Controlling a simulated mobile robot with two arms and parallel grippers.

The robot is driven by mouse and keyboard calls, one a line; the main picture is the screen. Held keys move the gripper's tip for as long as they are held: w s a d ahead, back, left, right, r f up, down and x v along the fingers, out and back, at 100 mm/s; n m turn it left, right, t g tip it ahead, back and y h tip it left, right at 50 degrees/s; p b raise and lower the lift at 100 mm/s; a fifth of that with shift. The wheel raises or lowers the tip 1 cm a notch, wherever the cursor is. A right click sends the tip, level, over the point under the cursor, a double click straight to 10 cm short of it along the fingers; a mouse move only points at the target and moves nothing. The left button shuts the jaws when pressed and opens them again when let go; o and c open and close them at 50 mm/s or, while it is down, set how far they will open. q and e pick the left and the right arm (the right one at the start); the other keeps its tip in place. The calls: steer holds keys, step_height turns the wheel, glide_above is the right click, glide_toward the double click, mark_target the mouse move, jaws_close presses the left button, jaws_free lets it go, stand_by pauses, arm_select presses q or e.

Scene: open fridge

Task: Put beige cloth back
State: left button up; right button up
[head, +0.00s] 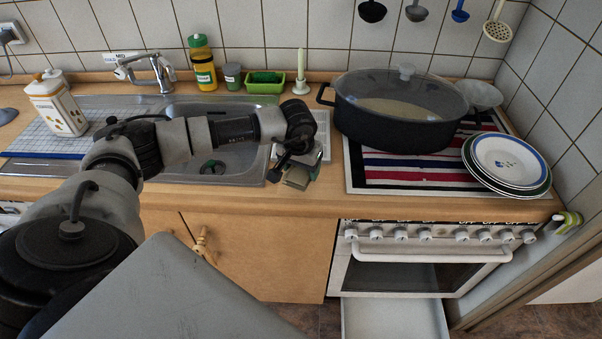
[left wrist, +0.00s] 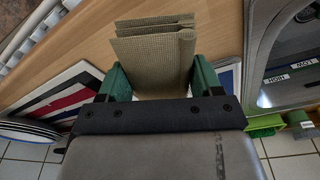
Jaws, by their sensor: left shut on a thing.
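The beige cloth (left wrist: 152,62) is folded in layers and sits between the green fingers of my left gripper (left wrist: 160,82) in the left wrist view. In the head view my left gripper (head: 293,172) is shut on the cloth (head: 298,180) near the counter's front edge, between the sink and the striped mat. The gripper hides part of the cloth there. I cannot tell whether the cloth touches the counter (head: 326,190). My right gripper is in neither view.
The metal sink (head: 240,160) lies to the left. A big lidded black pot (head: 395,125) and stacked plates (head: 510,160) stand on the striped mat (head: 400,178) to the right. A green tray (head: 265,85) and a candle (head: 300,70) stand behind, near the wall.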

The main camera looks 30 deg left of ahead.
mark_target(301, 176)
arm_select(q)
step_height(301, 176, down, 3)
steer(key=shift+f+p, duration=0.1)
steer(key=shift+p, duration=0.65)
steer(key=shift+a+f, duration=0.1)
steer(key=shift+f, duration=0.35)
steer(key=shift+f, duration=0.1)
steer(key=o, duration=0.9)
steer(key=shift+c, duration=0.2)
